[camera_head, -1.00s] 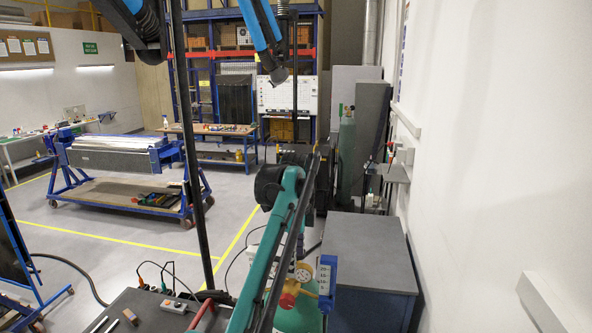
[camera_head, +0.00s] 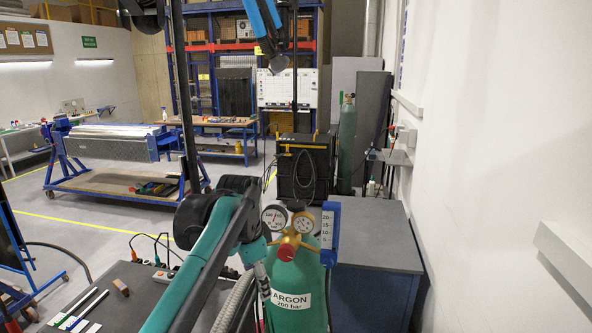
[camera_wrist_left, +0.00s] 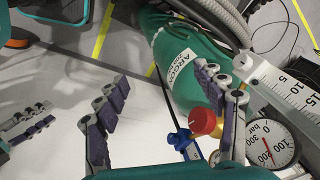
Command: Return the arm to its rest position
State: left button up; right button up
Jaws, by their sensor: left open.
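My left arm (camera_head: 205,250) is teal and dark grey and comes up from the bottom left in the head view, bent at a dark joint. Its far end is beside the green argon cylinder (camera_head: 300,295), and I cannot make out the fingers there. In the left wrist view my left gripper (camera_wrist_left: 160,88) has its fingers spread, with nothing held between them. The cylinder (camera_wrist_left: 180,60) lies beyond the fingers there. Its red knob (camera_wrist_left: 202,121) and a pressure gauge (camera_wrist_left: 271,145) are close to the right finger. My right gripper is not seen.
The cylinder's regulator has two gauges and a blue-backed scale (camera_head: 330,225). A grey-topped blue cabinet (camera_head: 365,240) stands right of it, by the white wall. A dark bench (camera_head: 120,290) with cables is at the lower left. Open floor lies behind, near a blue rotary jig (camera_head: 120,150).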

pick_arm(q)
jog(key=s+a+f+n+t+b, duration=0.1)
jog(key=s+a+f+n+b, duration=0.2)
jog(key=s+f+b, duration=0.4)
jog(key=s+a+f+n+t+b, duration=0.1)
jog(key=s+f+n+b, duration=0.4)
jog(key=f, duration=1.5)
jog(key=s+a+f+n+t+b, duration=0.2)
jog(key=s+f+b, duration=0.7)
jog(key=f, duration=0.5)
jog(key=a+n, duration=0.1)
jog(key=a, duration=0.1)
jog(key=shift+s+a+n, duration=0.35)
jog(key=shift+n, duration=0.05)
jog(key=shift+f, duration=0.1)
